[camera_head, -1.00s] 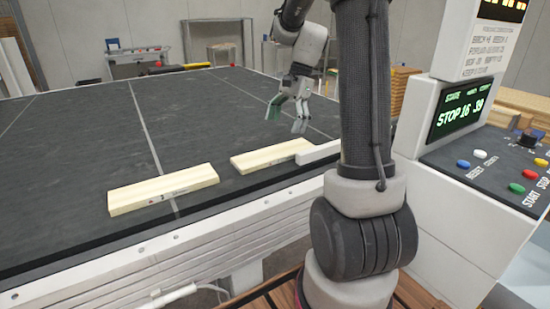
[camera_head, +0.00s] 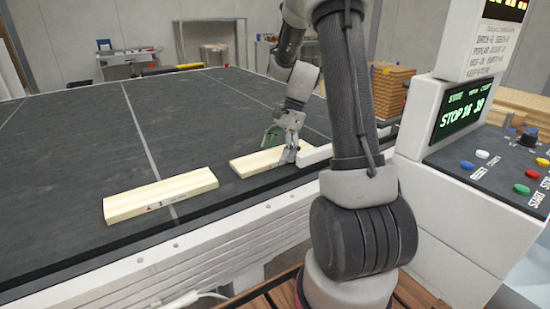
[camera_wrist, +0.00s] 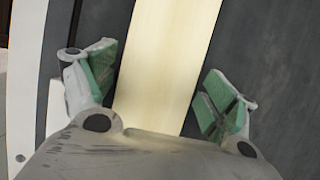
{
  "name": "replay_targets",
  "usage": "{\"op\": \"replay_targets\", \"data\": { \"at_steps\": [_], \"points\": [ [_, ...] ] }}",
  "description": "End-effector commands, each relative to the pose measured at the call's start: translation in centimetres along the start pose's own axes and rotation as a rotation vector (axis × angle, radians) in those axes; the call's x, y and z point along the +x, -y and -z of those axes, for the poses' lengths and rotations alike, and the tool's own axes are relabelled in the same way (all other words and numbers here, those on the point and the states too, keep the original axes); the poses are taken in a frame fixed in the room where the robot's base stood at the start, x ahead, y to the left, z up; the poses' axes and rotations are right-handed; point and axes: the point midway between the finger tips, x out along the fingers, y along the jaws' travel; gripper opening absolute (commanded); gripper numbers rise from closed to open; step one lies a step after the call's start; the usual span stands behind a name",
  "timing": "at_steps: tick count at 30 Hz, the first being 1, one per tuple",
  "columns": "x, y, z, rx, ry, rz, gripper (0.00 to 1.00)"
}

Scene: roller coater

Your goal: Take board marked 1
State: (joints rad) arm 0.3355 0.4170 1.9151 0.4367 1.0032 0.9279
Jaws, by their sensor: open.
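A pale wooden board marked 1 (camera_head: 160,195) lies flat on the dark table at the left in the head view, with a small red triangle beside the numeral. A second pale board (camera_head: 248,164) lies to its right. My gripper (camera_head: 281,144) is open, low over the right end of this second board. In the wrist view a pale board (camera_wrist: 168,50) runs between the open green-padded fingers of my gripper (camera_wrist: 158,82), with a gap on each side. No mark shows on it there. My gripper partly hides the second board in the head view.
The dark table (camera_head: 75,150) is clear behind the boards. A white block (camera_head: 315,154) sits on the table edge just right of the second board. A control console (camera_head: 465,130) with coloured buttons stands at the right.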

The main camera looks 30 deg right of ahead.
Motion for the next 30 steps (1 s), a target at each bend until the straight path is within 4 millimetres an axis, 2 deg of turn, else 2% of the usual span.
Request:
{"op": "replay_targets", "data": {
  "at_steps": [2,6,9,16,19,30],
  "points": [
    [0.0,0.0,0.0,0.0,0.0,0.0,0.86],
    [0.0,0.0,0.0,0.0,0.0,0.0,0.6],
    [0.0,0.0,0.0,0.0,0.0,0.0,0.46],
    [-0.1,0.0,0.0,0.0,0.0,0.0,0.46],
    [-0.8,0.0,-0.3,-0.001,0.0,0.001,0.46],
    [-7.5,0.0,-3.1,-0.001,-0.001,0.003,0.46]
  ]
}}
